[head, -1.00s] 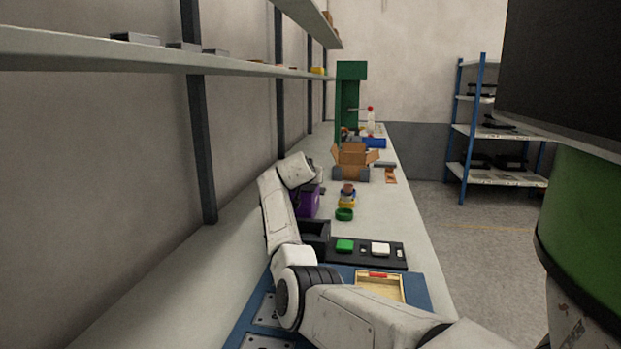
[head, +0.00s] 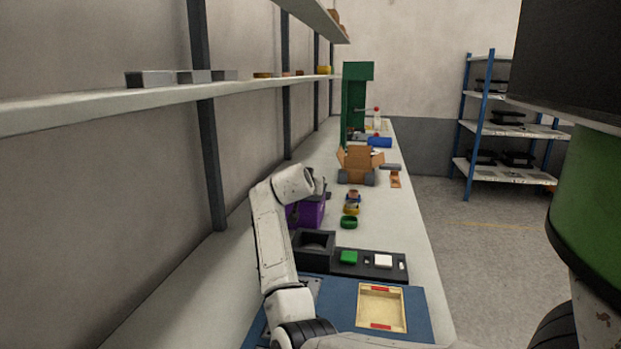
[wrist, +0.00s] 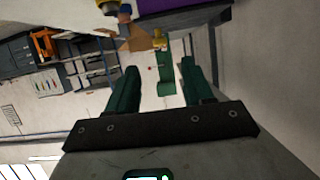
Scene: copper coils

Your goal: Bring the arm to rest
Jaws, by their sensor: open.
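My arm (head: 268,240) is folded over the left part of the workbench (head: 412,240) in the head view, its wrist end beside a purple box (head: 308,212). My gripper shows in the wrist view (wrist: 160,82) with its two green fingers apart and nothing between them. In the head view the fingers are mostly hidden behind the wrist. The wrist view looks along the bench and out into the room, with the picture turned over.
A black panel with a green button (head: 348,257) and a white button (head: 383,260) lies near a blue board with a wooden tray (head: 381,307). Beyond are small coils (head: 351,209), a cardboard box (head: 358,160) and a green press (head: 355,95). A shelf (head: 150,100) runs along the wall.

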